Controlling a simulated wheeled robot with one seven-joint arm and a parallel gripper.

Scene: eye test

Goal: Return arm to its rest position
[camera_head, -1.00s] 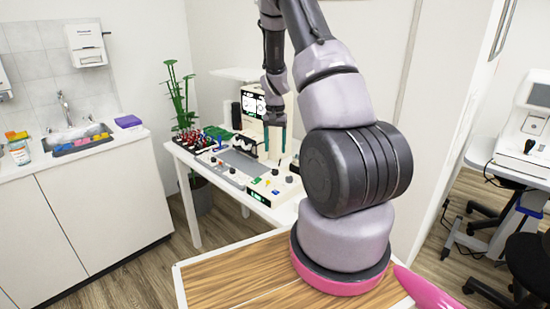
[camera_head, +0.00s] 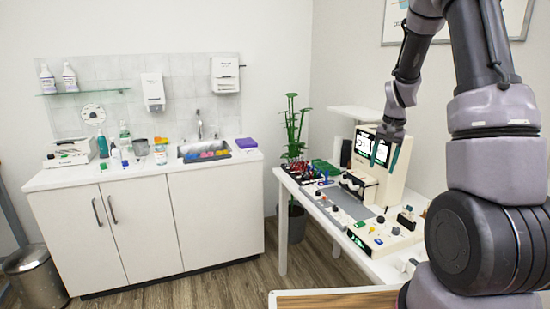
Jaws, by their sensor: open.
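My arm rises at the right of the head view and folds over at the top, with its end hanging down. My gripper (camera_head: 384,153) points downward with its two teal fingers apart and nothing between them. It shows in front of the cream-coloured device (camera_head: 396,180) on the white table (camera_head: 349,250). I cannot tell how far it is from that device.
The white table carries control boxes (camera_head: 384,232), a grey panel (camera_head: 345,203) and small coloured items. A plant (camera_head: 295,130) stands behind it. At left are a white cabinet (camera_head: 150,225) with a sink (camera_head: 205,151) and a bin (camera_head: 36,277). Wooden floor lies between.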

